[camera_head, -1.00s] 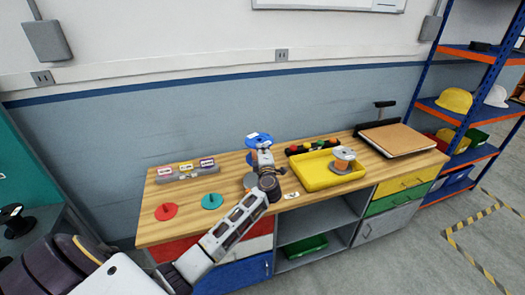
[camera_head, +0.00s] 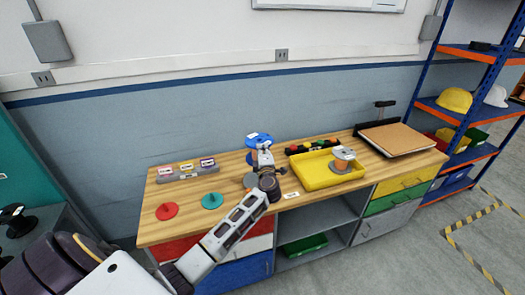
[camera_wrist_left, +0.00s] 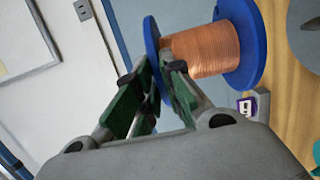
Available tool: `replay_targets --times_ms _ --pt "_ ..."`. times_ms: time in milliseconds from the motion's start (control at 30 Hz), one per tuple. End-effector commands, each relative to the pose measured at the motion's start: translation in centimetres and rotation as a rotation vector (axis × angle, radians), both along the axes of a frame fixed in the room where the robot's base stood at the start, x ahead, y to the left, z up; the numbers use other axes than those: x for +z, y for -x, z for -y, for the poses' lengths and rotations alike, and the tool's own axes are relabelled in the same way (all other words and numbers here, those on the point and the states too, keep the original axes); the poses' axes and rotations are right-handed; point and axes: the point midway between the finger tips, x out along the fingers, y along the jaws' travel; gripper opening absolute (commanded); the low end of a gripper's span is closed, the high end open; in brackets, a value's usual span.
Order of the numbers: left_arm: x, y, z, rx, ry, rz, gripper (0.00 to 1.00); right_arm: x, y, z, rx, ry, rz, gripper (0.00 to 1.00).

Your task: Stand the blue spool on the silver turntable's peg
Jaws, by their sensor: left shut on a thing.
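The blue spool (camera_head: 259,138) has blue flanges and, in the left wrist view, copper-coloured wire on its core (camera_wrist_left: 203,48). My left gripper (camera_head: 264,150) is shut on the rim of one flange; its green-padded fingers (camera_wrist_left: 160,62) lie on either side of that flange. The spool looks upright, above the back middle of the bench. The silver turntable (camera_head: 250,181) shows just below it in the head view, partly hidden by my gripper. A grey disc with a dark peg (camera_wrist_left: 303,32), likely this turntable, shows in the wrist view. My right gripper is not in view.
A red turntable (camera_head: 167,211) and a teal turntable (camera_head: 212,201) stand on the left of the bench. A label rack (camera_head: 187,172) is behind them. A yellow tray (camera_head: 312,178) on the right holds a white-topped copper spool (camera_head: 343,162).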

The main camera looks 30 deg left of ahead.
Motion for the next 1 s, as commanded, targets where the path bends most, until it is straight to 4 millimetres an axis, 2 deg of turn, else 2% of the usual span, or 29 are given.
replay_targets --times_ms 1000 --pt "0.28 -0.05 0.03 0.0 -0.002 0.004 0.0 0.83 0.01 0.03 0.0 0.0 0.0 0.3"
